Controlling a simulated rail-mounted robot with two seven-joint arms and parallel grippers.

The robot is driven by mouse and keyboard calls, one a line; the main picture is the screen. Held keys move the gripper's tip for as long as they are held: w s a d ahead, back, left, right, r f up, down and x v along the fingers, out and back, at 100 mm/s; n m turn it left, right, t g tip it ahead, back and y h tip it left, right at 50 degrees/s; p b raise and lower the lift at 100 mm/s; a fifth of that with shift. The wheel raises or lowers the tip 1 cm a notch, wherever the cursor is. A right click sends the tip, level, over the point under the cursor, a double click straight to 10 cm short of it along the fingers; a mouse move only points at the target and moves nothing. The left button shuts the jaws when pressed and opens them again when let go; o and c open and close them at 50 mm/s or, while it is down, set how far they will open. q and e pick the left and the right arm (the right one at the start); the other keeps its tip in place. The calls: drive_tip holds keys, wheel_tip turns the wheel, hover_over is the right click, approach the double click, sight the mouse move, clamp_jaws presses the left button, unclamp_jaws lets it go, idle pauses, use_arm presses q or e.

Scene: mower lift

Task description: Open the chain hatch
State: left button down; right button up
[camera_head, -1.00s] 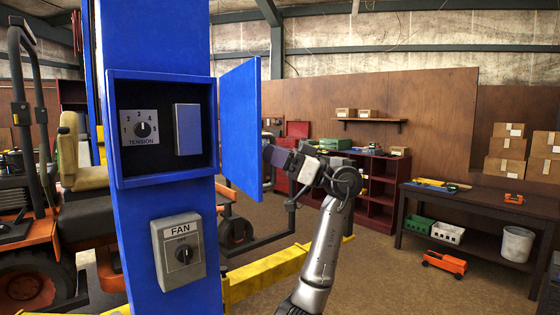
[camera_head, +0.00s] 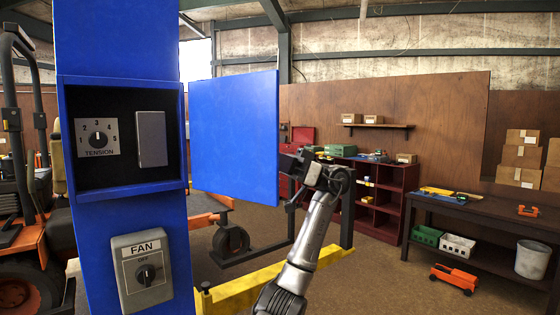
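The chain hatch door (camera_head: 234,138) is a flat blue panel standing wide open to the right of its box on the blue post (camera_head: 128,45). Inside the dark box show a tension dial (camera_head: 97,137) with numbers and a grey rectangular block (camera_head: 151,139). My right gripper (camera_head: 292,163) is at the door's right edge, seemingly just behind it. Its fingers are small and partly hidden, so I cannot tell if they are open or touch the door. My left gripper is out of view.
A grey fan switch box (camera_head: 143,270) sits on the post below the hatch. An orange mower (camera_head: 30,260) is at the left, with a yellow lift beam (camera_head: 245,290) low in the middle. A red shelf (camera_head: 385,195) and dark workbench (camera_head: 490,212) stand at the right.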

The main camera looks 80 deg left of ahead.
use_arm(q)
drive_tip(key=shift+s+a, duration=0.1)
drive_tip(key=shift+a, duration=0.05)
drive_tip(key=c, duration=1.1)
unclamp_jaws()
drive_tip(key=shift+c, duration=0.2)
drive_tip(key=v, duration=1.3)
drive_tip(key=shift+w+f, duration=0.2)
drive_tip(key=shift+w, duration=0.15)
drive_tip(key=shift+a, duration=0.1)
drive_tip(key=shift+p, duration=0.3)
